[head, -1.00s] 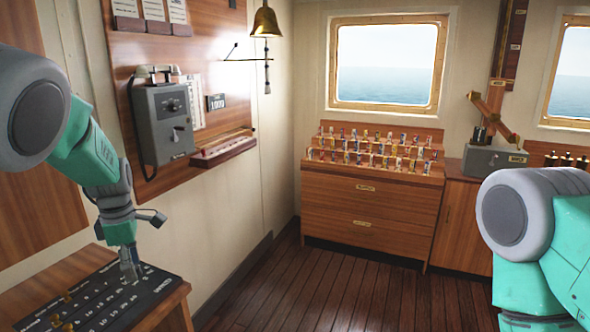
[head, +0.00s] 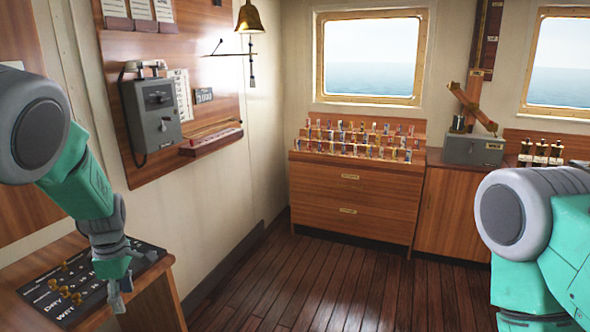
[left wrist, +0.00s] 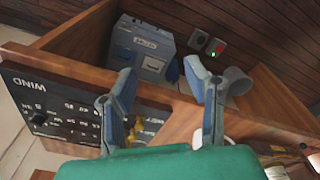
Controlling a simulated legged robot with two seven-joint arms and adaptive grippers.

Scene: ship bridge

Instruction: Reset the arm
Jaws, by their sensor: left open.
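My left arm (head: 80,175) comes in from the left, bent downward. My left gripper (head: 120,292) hangs at the right front edge of the black panel on the wooden desk. In the left wrist view the two fingers of the left gripper (left wrist: 165,100) are spread apart with nothing between them. The black panel (head: 60,285) has white lettering and several brass knobs, and the gripper and forearm cover part of it. It also shows in the left wrist view (left wrist: 50,110), with the word WIND. My right arm (head: 540,230) shows at the right edge; its gripper is out of view.
A grey telephone box (head: 152,115) and a brass bell (head: 250,18) hang at the left wall. A wooden cabinet (head: 350,195) with racks of small flags stands at the back. The plank floor (head: 310,280) is clear. A blue-grey box (left wrist: 145,45) sits inside the desk.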

